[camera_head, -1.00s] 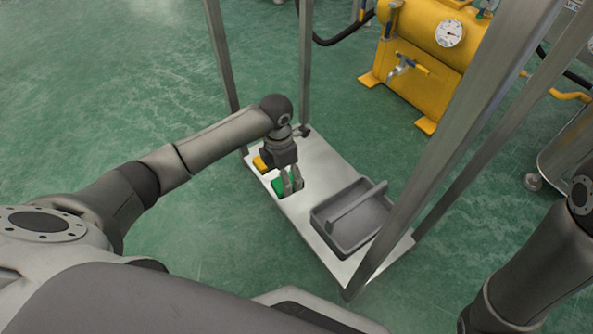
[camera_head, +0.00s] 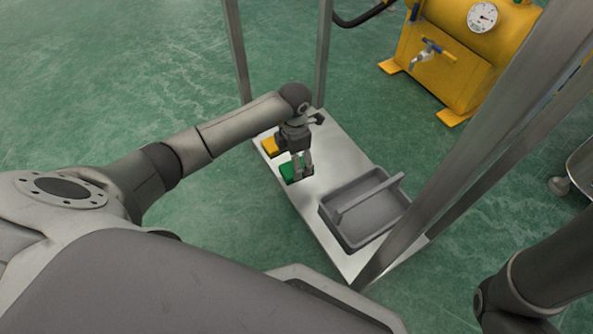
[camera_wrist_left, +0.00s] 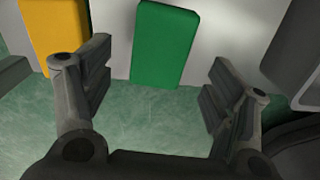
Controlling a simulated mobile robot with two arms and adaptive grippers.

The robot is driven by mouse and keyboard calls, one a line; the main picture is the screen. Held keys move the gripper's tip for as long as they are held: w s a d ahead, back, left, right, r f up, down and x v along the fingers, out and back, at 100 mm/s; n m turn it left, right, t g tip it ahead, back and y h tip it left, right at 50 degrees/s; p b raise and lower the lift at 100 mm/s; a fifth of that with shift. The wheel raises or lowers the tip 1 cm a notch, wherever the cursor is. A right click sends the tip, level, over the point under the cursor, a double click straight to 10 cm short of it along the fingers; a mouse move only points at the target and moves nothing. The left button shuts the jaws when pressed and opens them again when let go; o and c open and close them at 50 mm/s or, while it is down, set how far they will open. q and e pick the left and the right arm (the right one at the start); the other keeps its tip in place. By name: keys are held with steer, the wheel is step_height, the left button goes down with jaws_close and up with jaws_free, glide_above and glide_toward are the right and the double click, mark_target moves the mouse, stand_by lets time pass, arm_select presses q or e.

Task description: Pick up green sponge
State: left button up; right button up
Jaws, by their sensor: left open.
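The green sponge (camera_head: 287,172) lies on the metal shelf near its left edge, partly covered by my left gripper in the head view. In the left wrist view the green sponge (camera_wrist_left: 164,45) shows whole or nearly so, between and beyond the two spread fingers. My left gripper (camera_head: 302,175) is open and points down over the shelf at the sponge; in the wrist view (camera_wrist_left: 155,88) its fingers stand apart on either side, with nothing between the tips. My right arm shows at the lower right of the head view, but its gripper is out of view.
A yellow sponge-like block (camera_head: 269,147) lies beside the green one, near the left finger in the wrist view (camera_wrist_left: 55,35). A grey tray (camera_head: 336,228) with a handle sits on the shelf (camera_head: 345,160) to the right. Metal posts (camera_head: 470,140) rise from the shelf corners.

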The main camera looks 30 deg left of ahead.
mark_target(286, 169)
arm_select(q)
steer(key=shift+w+d+f+b, duration=0.1)
steer(key=shift+w+f+b, duration=0.05)
steer(key=shift+f+b, duration=0.95)
steer(key=shift+w+d+f+b, duration=0.1)
steer(key=shift+f+b, duration=0.75)
steer(key=shift+f, duration=0.4)
steer(key=shift+r, duration=0.1)
steer(key=shift+a, duration=0.1)
steer(key=c, duration=0.9)
